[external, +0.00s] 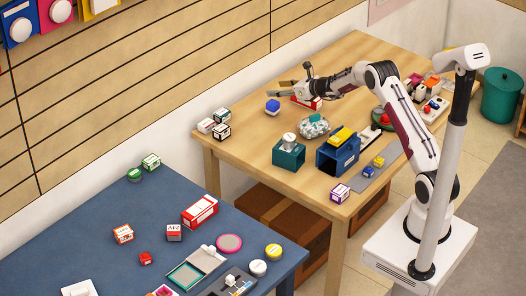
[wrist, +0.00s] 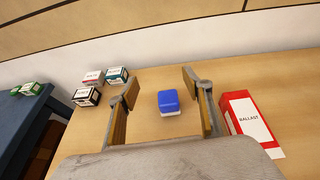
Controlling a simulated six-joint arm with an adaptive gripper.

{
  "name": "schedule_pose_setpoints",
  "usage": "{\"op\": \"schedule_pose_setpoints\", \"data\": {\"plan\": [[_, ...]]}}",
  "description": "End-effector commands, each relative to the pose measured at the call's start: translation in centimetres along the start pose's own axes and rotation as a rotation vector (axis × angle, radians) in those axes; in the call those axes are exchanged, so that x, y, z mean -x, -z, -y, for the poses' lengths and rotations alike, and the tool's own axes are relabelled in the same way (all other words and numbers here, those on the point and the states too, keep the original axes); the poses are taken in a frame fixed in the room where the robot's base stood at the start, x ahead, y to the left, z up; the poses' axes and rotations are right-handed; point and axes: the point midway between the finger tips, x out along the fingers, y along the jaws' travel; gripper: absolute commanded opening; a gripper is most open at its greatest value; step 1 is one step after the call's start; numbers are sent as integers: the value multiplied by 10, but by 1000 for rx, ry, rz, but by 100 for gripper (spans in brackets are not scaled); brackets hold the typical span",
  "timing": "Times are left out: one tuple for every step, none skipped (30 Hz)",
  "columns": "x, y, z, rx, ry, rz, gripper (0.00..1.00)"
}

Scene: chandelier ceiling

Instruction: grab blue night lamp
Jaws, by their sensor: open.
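A small blue block-like thing with a white lower part, which appears to be the blue night lamp (external: 272,106), sits on the wooden table near its back left edge. In the wrist view the blue night lamp (wrist: 168,103) stands on the bare wood, between the lines of my two fingers and beyond the gripper body. My gripper (external: 289,90) is open and empty, with its fingers spread. In the wrist view my gripper (wrist: 160,98) has one finger on each side of the lamp, with gaps on both sides. I cannot tell its height above the table.
A red and white box (wrist: 250,124) labelled BALLAST stands close to the right finger. Several small boxes (wrist: 88,97) stand to the left. A glass bowl (external: 313,126), a teal box (external: 288,155) and a blue holder (external: 338,157) stand nearer the table's front. A wall runs behind the table.

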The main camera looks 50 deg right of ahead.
Motion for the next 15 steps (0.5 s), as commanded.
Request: {"op": "schedule_pose_setpoints", "data": {"plan": [[-1,3,3,-10,5,-1,50],[-2,4,4,-15,7,0,50],[-2,4,4,-18,8,0,50],[-2,4,5,-19,9,1,50],[-2,4,5,-20,9,1,50],[-2,4,5,-20,9,1,50],[-2,4,4,-19,9,1,50],[-2,4,4,-19,9,0,50],[-2,4,4,-19,9,0,50],[-2,4,4,-18,9,0,50],[-2,4,4,-18,8,0,50],[-2,4,4,-18,8,0,50],[-2,5,4,-18,8,0,50],[-2,6,4,-18,8,0,50],[-3,7,4,-18,8,-1,50]]}}
